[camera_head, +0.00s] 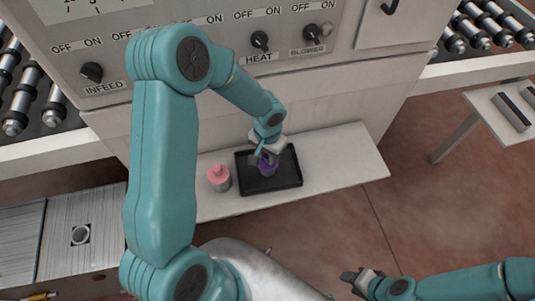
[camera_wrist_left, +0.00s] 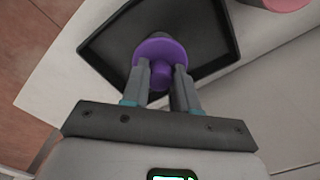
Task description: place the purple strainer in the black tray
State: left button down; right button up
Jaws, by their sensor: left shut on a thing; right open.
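The purple strainer (camera_head: 266,168) is over the black tray (camera_head: 290,181) on the white shelf. In the left wrist view the strainer (camera_wrist_left: 158,52) shows a round purple flange and a knob between my fingers, with the black tray (camera_wrist_left: 213,68) behind it. My left gripper (camera_head: 266,156) is shut on the strainer, and it also shows in the left wrist view (camera_wrist_left: 165,85). I cannot tell whether the strainer touches the tray floor. My right gripper (camera_head: 357,278) is open and empty, low in the head view, away from the shelf.
A pink-topped grey bottle (camera_head: 219,178) stands on the white shelf (camera_head: 345,160) just left of the tray. The machine panel with knobs rises behind. The shelf right of the tray is clear. A small table (camera_head: 490,105) stands at the far right.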

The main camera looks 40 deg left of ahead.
pick_arm(q)
jog(key=c, duration=0.9)
grip_release()
jog(key=shift+w, duration=0.1)
jog(key=shift+o, duration=0.2)
